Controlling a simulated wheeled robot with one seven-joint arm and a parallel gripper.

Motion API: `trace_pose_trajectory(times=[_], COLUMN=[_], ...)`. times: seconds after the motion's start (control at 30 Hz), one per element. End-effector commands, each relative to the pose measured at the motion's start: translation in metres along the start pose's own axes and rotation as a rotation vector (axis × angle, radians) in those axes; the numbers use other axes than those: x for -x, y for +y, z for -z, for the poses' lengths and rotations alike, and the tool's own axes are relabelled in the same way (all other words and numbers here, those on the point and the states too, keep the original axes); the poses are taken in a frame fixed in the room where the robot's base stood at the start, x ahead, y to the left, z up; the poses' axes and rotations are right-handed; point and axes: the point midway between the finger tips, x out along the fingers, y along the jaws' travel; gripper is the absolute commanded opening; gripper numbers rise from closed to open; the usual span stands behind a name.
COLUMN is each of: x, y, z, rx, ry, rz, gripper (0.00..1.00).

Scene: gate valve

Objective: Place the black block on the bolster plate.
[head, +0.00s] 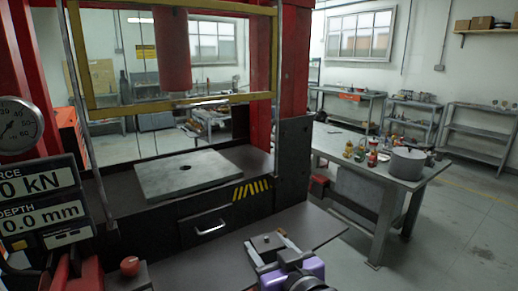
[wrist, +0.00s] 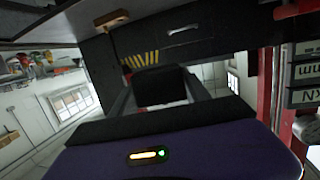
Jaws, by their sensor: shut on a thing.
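The black block (head: 266,243) is a small dark square block with a small mark on its top. My gripper (head: 268,246) is shut on it, one grey finger on each side, at the front edge of the press's dark shelf. In the wrist view the black block (wrist: 163,80) shows between the fingers. I cannot tell whether its underside touches anything. The bolster plate (head: 160,181) is a flat grey slab with a round hole in the middle, on the press bed. It is bare. It lies farther back and to the left of my gripper.
A yellow-framed guard (head: 180,105) is raised, its lower bar above the plate with open room below. The red ram (head: 174,50) hangs above the plate. Thin upright rails stand at both sides. A dark front shelf (head: 205,262) has a red button (head: 130,266). A workbench (head: 350,152) stands right.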

Motion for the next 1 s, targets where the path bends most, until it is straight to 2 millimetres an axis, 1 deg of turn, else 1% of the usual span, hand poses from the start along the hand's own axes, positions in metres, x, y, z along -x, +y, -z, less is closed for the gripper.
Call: trace_pose_trajectory(times=[0.03, 0.27, 0.43, 0.6, 1.0], x=[0.002, 0.015, 0.023, 0.03, 0.045], y=[0.008, 0.043, 0.055, 0.064, 0.076], z=[-0.014, -0.084, -0.111, -0.131, -0.171], rx=[-0.005, -0.023, -0.031, -0.035, -0.045], ry=[0.0, -0.001, 0.003, 0.005, 0.006], rz=[-0.021, -0.116, -0.151, -0.176, -0.22], gripper=[0.0, 0.0, 0.0, 0.0, 0.0])
